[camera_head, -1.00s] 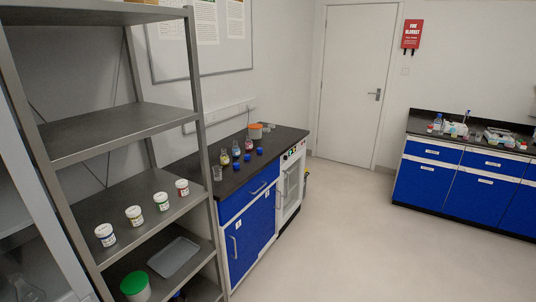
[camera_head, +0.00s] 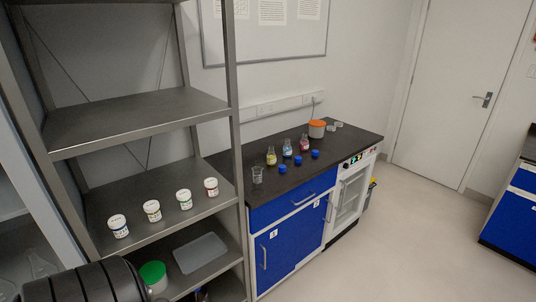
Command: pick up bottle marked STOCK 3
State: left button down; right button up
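Several small white-lidded bottles stand in a row on the middle shelf of the metal rack at left: one with a blue label (camera_head: 118,226), one with a yellow label (camera_head: 152,210), one with a green label (camera_head: 184,198) and one with a red label (camera_head: 211,187). Their lettering is too small to read, so I cannot tell which is marked STOCK 3. Neither gripper shows; a black part of my arm is at the bottom left.
The metal rack's upper shelf (camera_head: 135,118) is empty. The lower shelf holds a grey tray (camera_head: 200,252) and a green-lidded tub (camera_head: 153,275). A dark bench (camera_head: 352,140) carries flasks (camera_head: 287,148), blue caps and a beaker (camera_head: 257,175). The floor at right is clear.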

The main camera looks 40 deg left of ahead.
aim_at(270, 156)
jog(key=u, duration=0.6)
jog(key=i, duration=0.75)
jog(key=u, duration=0.85)
